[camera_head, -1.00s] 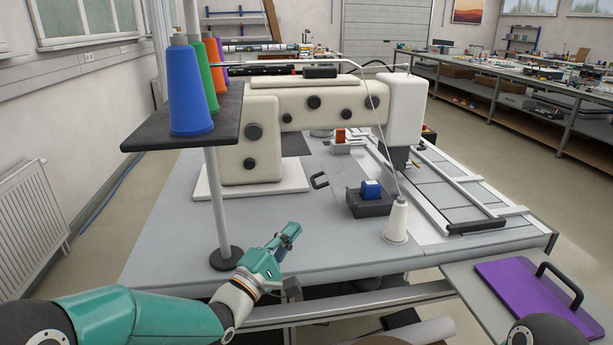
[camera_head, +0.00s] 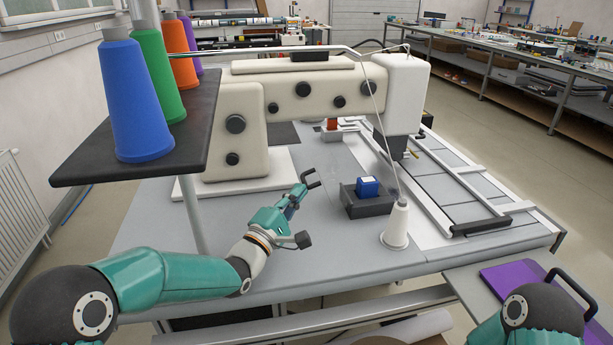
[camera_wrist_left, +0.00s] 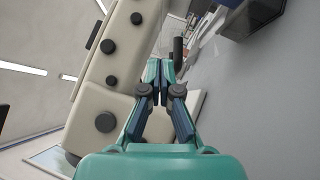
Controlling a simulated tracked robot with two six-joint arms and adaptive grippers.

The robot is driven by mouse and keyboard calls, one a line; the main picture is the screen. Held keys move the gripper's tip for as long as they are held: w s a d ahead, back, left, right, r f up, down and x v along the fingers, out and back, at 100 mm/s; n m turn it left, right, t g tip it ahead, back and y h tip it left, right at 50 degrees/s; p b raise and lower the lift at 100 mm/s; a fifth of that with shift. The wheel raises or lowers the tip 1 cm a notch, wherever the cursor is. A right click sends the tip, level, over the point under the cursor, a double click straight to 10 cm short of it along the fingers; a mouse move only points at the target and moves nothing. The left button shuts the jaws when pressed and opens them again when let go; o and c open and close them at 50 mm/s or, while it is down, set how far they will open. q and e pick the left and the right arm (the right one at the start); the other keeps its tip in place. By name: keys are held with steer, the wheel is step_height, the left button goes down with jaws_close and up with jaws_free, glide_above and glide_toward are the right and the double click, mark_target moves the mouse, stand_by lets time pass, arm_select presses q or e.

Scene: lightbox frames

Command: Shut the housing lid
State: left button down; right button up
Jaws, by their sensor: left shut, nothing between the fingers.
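The small dark grey housing (camera_head: 366,207) stands on the sewing machine table with a blue block (camera_head: 368,187) in it. What appears to be its clear lid (camera_head: 335,178) is open, reaching out to the left; its outline is faint. A black bar handle (camera_head: 311,179) stands at its left end. My left gripper (camera_head: 301,189) is shut and empty, its tips close to the handle; I cannot tell if they touch. In the left wrist view the handle (camera_wrist_left: 178,52) is just beyond the shut fingers (camera_wrist_left: 158,68). My right gripper is out of view.
The cream sewing machine (camera_head: 300,95) stands behind. The thread stand (camera_head: 190,140) with several cones is at left, above my left arm. A white cone (camera_head: 397,226) stands right of the housing. A purple panel (camera_head: 515,285) with a black handle lies at right. The front tabletop is clear.

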mark_target(323, 184)
arm_select(q)
steer(key=p+x, duration=0.1)
steer(key=x, duration=0.3)
steer(key=shift+w+d, duration=0.1)
steer(key=shift+w, duration=0.1)
steer(key=shift+r, duration=0.15)
